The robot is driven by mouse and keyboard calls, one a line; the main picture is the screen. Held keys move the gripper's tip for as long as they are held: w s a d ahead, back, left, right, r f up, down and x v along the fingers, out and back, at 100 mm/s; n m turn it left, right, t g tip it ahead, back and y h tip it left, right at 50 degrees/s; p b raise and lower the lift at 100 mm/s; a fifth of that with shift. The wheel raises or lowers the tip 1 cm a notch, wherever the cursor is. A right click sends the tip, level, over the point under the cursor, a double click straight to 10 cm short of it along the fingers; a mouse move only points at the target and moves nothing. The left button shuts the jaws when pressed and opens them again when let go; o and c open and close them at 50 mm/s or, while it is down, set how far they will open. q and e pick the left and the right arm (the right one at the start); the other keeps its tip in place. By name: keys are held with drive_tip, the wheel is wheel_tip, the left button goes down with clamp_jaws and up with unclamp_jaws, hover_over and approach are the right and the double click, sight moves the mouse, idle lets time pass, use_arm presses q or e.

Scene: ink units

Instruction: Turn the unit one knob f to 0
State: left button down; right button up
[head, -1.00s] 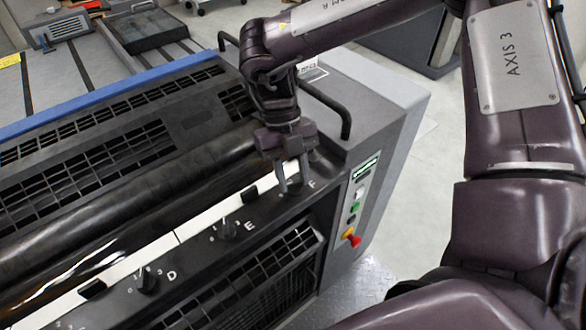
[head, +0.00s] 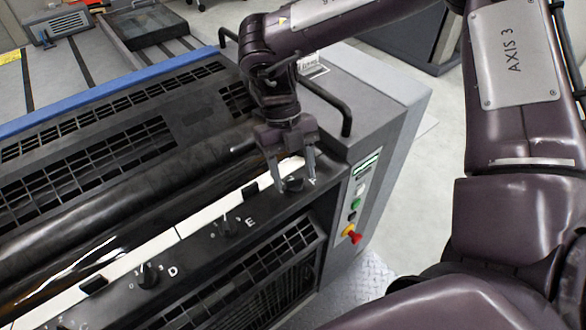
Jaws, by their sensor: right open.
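Knob F (head: 293,185) is a small black knob on the dark ledge of the ink unit, at the right end of the lettered row. My right gripper (head: 295,183) is open, with its two grey fingers spread to either side of knob F. I cannot tell whether the fingers touch it. The knob's pointer and scale marks are largely hidden, and the letter F is mostly covered by a finger. Knob E (head: 227,229) and knob D (head: 148,275) sit further left along the ledge. My left gripper is not in view.
A control panel with a green button (head: 355,204) and a red knob (head: 352,236) is on the unit's right side face. A black handle (head: 333,110) rises beside my right wrist. Black rollers (head: 120,215) lie behind the ledge. Open floor is at the right.

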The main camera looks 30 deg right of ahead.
drive_tip(key=shift+w+r, duration=0.2)
drive_tip(key=shift+r, duration=0.15)
drive_tip(key=v, duration=0.4)
drive_tip(key=shift+r, duration=0.2)
drive_tip(key=p+v, duration=0.2)
drive_tip(key=shift+w+d+r+p, duration=0.1)
drive_tip(key=shift+w+r+p, duration=0.05)
drive_tip(key=shift+r+p, duration=0.15)
drive_tip(key=shift+f, duration=0.1)
